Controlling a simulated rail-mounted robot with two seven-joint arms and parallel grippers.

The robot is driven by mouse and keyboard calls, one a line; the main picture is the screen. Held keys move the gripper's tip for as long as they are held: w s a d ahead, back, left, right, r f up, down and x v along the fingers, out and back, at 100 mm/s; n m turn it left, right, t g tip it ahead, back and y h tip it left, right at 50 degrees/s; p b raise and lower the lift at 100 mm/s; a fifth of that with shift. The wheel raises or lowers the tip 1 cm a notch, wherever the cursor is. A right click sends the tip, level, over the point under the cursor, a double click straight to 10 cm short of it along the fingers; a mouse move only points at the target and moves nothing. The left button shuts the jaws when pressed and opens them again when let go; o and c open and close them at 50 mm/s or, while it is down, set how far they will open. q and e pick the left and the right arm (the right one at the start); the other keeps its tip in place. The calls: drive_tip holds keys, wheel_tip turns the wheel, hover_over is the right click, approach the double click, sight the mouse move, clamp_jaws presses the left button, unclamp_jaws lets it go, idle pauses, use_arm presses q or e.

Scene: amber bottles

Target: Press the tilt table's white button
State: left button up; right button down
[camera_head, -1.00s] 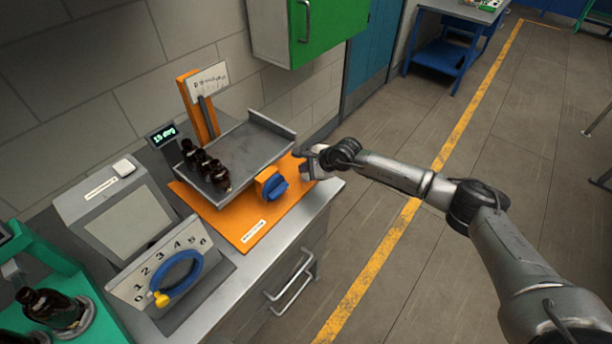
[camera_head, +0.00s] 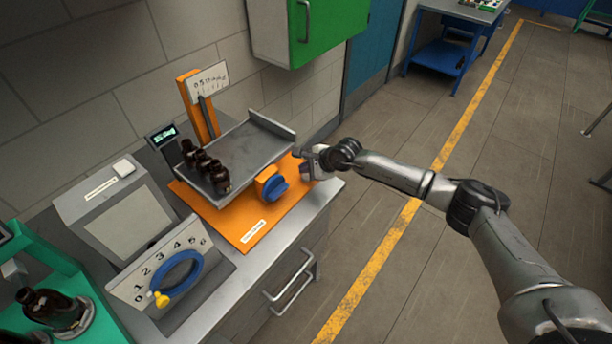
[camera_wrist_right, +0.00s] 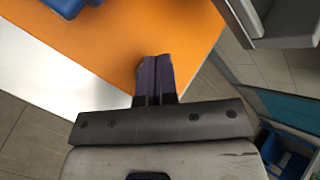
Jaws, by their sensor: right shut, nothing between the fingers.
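The tilt table has an orange base (camera_head: 249,222), a grey tray (camera_head: 250,146) and a blue knob (camera_head: 275,188). Several amber bottles (camera_head: 218,178) stand close together at the tray's left end. My right gripper (camera_head: 299,154) is at the base's right corner, beside the tray. In the right wrist view its shut, empty fingers (camera_wrist_right: 157,62) point down over the orange base (camera_wrist_right: 110,38). A small rounded edge shows beside the fingertips; I cannot tell whether it is the white button or whether they touch it. No white button shows clearly on the tilt table. My left gripper is out of view.
A grey box (camera_head: 75,208) with a screen and a white block on top stands left of the tilt table. A numbered panel with a blue ring (camera_head: 199,271) is in front. A green rack (camera_head: 52,262) holds bottles. A green cabinet (camera_head: 335,22) hangs above.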

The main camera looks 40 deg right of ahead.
idle(0.4)
drive_tip(key=shift+f, duration=0.1)
drive_tip(key=shift+f+b, duration=0.3)
drive_tip(key=shift+b, duration=0.05)
idle(0.3)
